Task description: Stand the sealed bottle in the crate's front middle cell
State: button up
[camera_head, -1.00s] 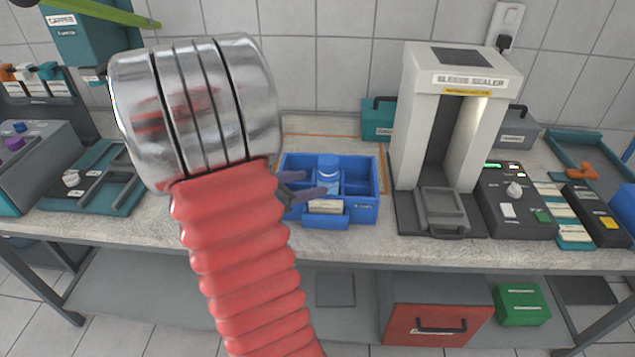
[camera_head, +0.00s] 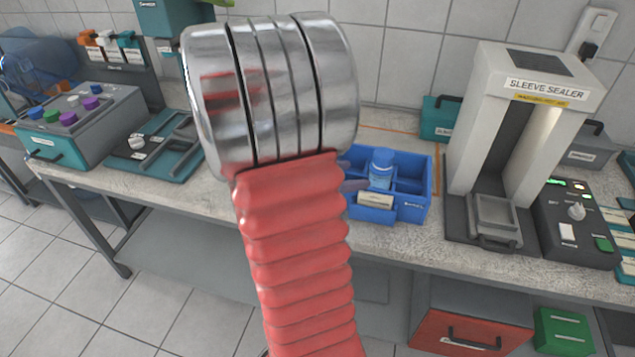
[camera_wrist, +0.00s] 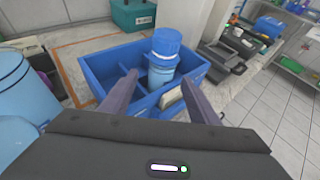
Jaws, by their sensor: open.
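The sealed bottle (camera_head: 381,170), blue with a blue cap, stands upright in the blue crate (camera_head: 412,212), in what looks like the front middle cell. Its lower part is hidden by the crate walls. In the wrist view the bottle (camera_wrist: 162,62) rises above the crate's rim (camera_wrist: 100,62), beside a pale label card. My gripper (camera_wrist: 158,80) is open, with one finger on each side of the bottle and visible gaps to it. In the head view my arm hides most of the gripper and the crate's left end.
The sleeve sealer (camera_head: 515,120) stands right of the crate, with a control box (camera_head: 575,225) beside it. A teal case (camera_head: 440,118) is behind the crate. A dark tray (camera_head: 155,148) lies to the left. A large pale-blue rounded container (camera_wrist: 20,90) is close at left in the wrist view.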

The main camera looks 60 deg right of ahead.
jog(key=w+a+r+m+t+y, duration=0.3)
jog(key=w+a+m+t+y, duration=0.1)
jog(key=a, duration=1.1)
jog(key=w+a+r+m+t+y, duration=0.3)
jog(key=w+a+m+t, duration=0.1)
jog(key=a, duration=1.1)
jog(key=w+a+r+m+t+y, duration=0.3)
jog(key=w+a+t+y, duration=0.1)
jog(key=a, duration=1.1)
jog(key=shift+m+t+y, duration=0.3)
jog(key=shift+m, duration=0.1)
jog(key=shift+s, duration=0.1)
